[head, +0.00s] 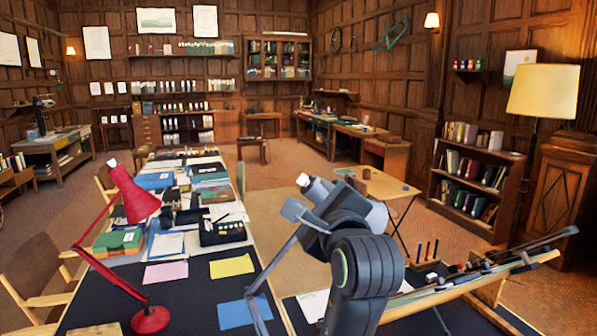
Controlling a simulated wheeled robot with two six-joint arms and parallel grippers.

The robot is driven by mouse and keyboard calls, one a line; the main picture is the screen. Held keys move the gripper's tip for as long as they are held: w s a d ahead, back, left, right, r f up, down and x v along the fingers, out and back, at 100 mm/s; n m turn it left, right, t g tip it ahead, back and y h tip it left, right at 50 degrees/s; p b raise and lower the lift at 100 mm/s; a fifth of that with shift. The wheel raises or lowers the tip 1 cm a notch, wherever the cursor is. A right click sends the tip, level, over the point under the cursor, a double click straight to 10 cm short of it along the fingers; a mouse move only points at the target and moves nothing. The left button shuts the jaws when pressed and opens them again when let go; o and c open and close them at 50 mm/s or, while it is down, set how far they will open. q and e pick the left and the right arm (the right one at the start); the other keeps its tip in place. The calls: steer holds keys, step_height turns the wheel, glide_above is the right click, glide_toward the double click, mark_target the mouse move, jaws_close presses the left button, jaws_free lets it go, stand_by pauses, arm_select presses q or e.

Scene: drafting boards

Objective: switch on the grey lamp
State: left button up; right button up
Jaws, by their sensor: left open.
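The grey lamp (318,189) stands at the middle front of the head view. Its shade tilts down to the right and has a small white knob on top. The thin lamp arm runs down to the lower left, and its base is out of the picture. No glow shows from the shade, whose opening is hidden. My left gripper (304,216) is open, in front of the shade and just below the white knob. It covers much of the shade; I cannot tell if it touches. My right gripper is not in view.
A red lamp (135,200) stands on the left side of the long desk. Books, papers and a green box (118,243) crowd the desk. A drafting board (480,277) with pens lies to the right. A lit floor lamp (543,91) stands beyond.

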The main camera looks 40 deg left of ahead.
arm_select(q)
steer(key=p, duration=0.2)
glide_toward(301, 179)
steer(key=x, duration=0.3)
steer(key=shift+a+r, duration=0.15)
steer(key=p+x, duration=0.3)
steer(key=x, duration=0.4)
steer(key=shift+w+a, duration=0.25)
steer(key=shift+a, duration=0.05)
steer(key=shift+w+a, duration=0.35)
steer(key=shift+a, duration=0.15)
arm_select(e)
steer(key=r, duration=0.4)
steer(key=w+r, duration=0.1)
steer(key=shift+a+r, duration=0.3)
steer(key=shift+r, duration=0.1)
arm_select(q)
jaws_close()
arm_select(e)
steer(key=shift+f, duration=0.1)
